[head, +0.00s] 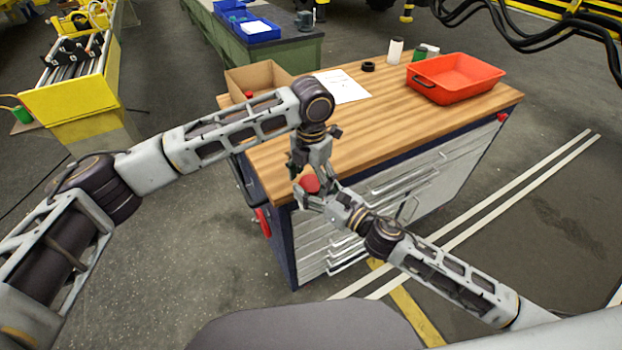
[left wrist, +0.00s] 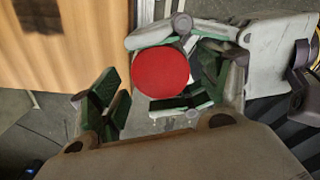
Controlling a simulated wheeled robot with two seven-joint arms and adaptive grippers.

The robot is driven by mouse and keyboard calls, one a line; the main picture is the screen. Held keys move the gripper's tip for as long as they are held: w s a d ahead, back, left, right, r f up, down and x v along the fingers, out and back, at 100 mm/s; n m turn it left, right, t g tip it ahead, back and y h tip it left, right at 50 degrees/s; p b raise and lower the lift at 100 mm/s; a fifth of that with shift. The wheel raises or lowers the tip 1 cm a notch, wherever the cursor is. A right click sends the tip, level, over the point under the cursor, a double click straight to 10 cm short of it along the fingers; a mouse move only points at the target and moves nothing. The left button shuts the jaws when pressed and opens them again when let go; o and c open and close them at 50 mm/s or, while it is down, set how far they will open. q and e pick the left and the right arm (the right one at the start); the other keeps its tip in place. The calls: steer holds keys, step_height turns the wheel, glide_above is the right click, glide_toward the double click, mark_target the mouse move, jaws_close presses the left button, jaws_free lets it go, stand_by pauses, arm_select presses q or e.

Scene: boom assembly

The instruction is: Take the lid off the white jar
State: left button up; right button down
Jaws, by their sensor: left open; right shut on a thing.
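The round red lid (head: 309,183) shows between my two grippers in front of the workbench's near left corner. In the left wrist view the lid (left wrist: 162,73) is a flat red disc seen from above. My right gripper (head: 318,194) is shut around the jar under the lid; the white body is mostly hidden by fingers. Its fingers show beside the disc in the left wrist view. My left gripper (head: 309,168) points down just above the lid, open. Its green-padded fingers (left wrist: 148,104) stand apart; I cannot tell whether they touch the lid.
The wooden workbench top (head: 400,110) carries a cardboard box (head: 262,75) with a small red item, a white paper (head: 342,87), a black ring (head: 368,67), a white cylinder (head: 395,51) and a red tray (head: 456,77). Drawers (head: 390,190) face the jar. The bench middle is clear.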

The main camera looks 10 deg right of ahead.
arm_select(q)
steer(key=shift+r, duration=2)
steer(key=shift+c, duration=0.2)
steer(key=shift+r, duration=1.75)
steer(key=shift+f, duration=4.05)
steer(key=shift+c, duration=0.5)
steer(key=c, duration=0.9)
steer(key=o, duration=1)
steer(key=shift+o, duration=0.2)
